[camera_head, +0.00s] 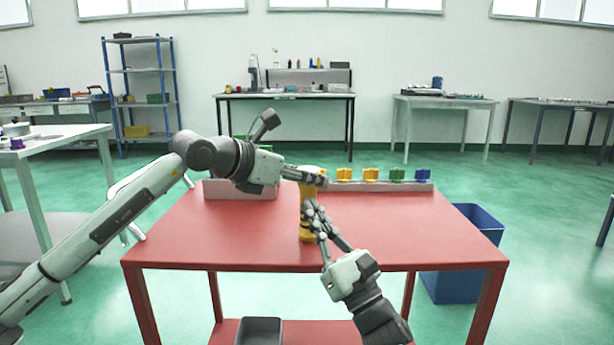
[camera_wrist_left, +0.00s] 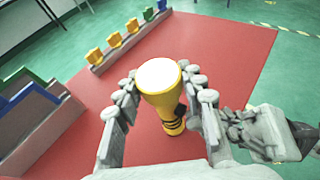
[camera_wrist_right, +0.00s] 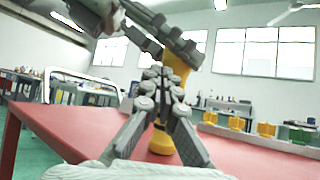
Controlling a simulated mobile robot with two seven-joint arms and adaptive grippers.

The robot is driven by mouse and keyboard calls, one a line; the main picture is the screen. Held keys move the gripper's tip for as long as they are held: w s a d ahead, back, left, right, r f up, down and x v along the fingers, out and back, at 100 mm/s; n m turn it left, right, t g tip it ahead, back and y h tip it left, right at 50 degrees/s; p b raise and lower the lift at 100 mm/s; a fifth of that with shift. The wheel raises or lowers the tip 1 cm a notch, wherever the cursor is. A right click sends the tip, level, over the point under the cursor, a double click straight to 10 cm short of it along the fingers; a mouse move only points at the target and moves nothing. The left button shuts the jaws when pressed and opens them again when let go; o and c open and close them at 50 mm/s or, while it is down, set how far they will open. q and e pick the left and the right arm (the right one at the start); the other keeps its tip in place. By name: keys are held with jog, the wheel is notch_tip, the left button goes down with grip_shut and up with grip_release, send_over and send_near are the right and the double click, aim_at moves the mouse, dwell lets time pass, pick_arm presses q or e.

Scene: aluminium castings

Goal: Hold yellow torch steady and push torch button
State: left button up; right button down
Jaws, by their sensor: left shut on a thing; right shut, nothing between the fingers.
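The yellow torch (camera_head: 306,232) stands upright on the red table, its white, bright lens end up. The left wrist view looks down on its yellow head (camera_wrist_left: 163,98), and its lower body has dark marks. My left gripper (camera_head: 316,179) is shut on the torch near its top, one finger on each side. My right gripper (camera_head: 309,208) is shut and empty, with its fingertips at the torch's middle on the near side. In the right wrist view the closed fingertips (camera_wrist_right: 160,82) hide part of the torch (camera_wrist_right: 161,142). I cannot tell whether they touch it.
A rack (camera_head: 404,187) with yellow, green and blue pieces stands along the red table's (camera_head: 230,240) back edge. A low bin (camera_head: 235,189) is at back left. A blue bin (camera_head: 479,221) stands on the floor at right. The table's right side is clear.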

pick_arm(q)
jog(key=shift+s+r, duration=0.1)
jog(key=shift+r, duration=0.05)
pick_arm(e)
jog(key=shift+w+d+f, duration=0.1)
jog(key=shift+w+f, duration=0.05)
jog(key=shift+w, duration=0.45)
pick_arm(q)
jog(key=shift+a, duration=0.1)
pick_arm(e)
jog(key=shift+s+f, duration=0.55)
jog(key=shift+f, duration=0.25)
jog(key=shift+s, duration=0.1)
pick_arm(q)
jog(key=shift+w+f, duration=0.25)
jog(key=shift+f, duration=0.05)
pick_arm(e)
jog(key=shift+s+f, duration=0.2)
jog(key=shift+s, duration=0.45)
pick_arm(q)
jog(key=o, duration=1.4)
jog(key=shift+c, duration=0.2)
pick_arm(e)
jog(key=s, duration=0.2)
jog(key=s+r, duration=0.1)
jog(key=s, duration=0.1)
jog(key=shift+s+d, duration=0.15)
jog(key=shift+s, duration=0.1)
